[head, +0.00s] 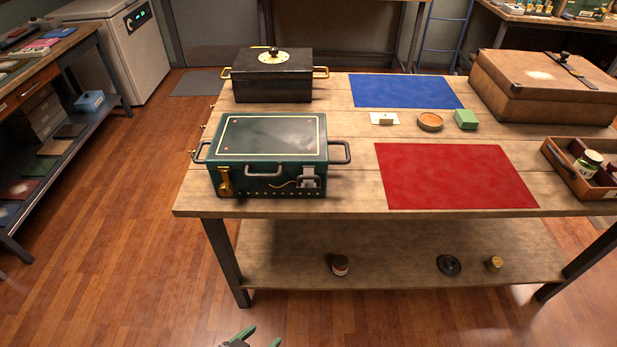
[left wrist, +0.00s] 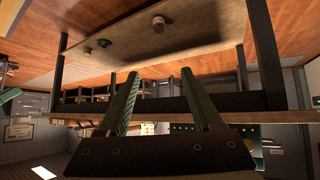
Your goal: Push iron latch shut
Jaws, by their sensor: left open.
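A dark green metal chest (head: 268,150) with a closed lid stands at the left front of the workbench. A grey iron latch (head: 308,181) is on the right of its front face. It is too small to tell how far it is closed. A brass latch (head: 225,181) is on the left of the same face. My left gripper (head: 262,338) is at the bottom edge of the head view, low in front of the bench and apart from the chest. In the left wrist view its two green fingers (left wrist: 160,92) are spread with nothing between them. My right gripper is not in view.
The workbench edge (head: 400,213) and lower shelf (head: 390,250) lie beyond my left gripper. A black box (head: 272,80) stands behind the chest. A red mat (head: 455,176), blue mat (head: 405,91) and brown case (head: 545,85) lie to the right. The floor at left is clear.

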